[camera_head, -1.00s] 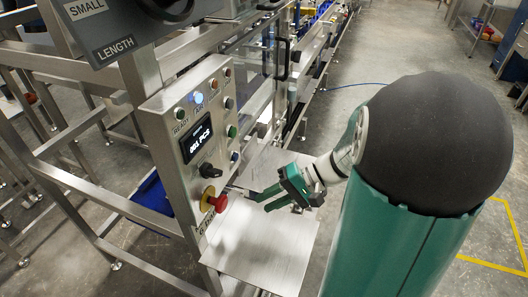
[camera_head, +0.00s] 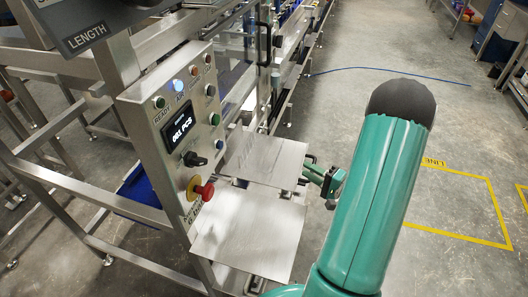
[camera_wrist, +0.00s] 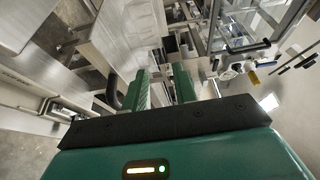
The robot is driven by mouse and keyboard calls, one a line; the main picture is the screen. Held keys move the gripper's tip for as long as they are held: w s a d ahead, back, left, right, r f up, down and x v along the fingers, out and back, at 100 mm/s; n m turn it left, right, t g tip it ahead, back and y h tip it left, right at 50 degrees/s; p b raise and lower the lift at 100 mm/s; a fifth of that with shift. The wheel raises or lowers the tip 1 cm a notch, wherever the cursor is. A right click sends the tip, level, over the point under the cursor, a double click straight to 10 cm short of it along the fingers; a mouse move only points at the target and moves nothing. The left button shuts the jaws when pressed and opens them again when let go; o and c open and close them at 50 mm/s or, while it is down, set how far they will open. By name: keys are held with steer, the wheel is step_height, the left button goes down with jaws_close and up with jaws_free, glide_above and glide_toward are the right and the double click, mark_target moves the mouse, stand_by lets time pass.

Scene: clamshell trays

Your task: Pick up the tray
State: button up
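I cannot make out a clamshell tray for certain in either view. My gripper (camera_head: 325,178) is just right of the far plate's edge, partly hidden behind my green arm. In the wrist view its two green fingers (camera_wrist: 162,84) are apart with nothing between them. A pale panel with raised lines (camera_wrist: 138,35) lies beyond the fingers; I cannot tell what it is.
A steel control panel (camera_head: 178,128) with a red stop button (camera_head: 204,190) stands left of the plates. A blue bin (camera_head: 142,186) is under the frame. Open floor with a yellow outline (camera_head: 450,233) lies to the right.

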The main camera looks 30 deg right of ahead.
steer(key=x, duration=0.9)
steer(key=shift+w+d, duration=0.1)
steer(key=shift+w, duration=0.15)
jaws_close()
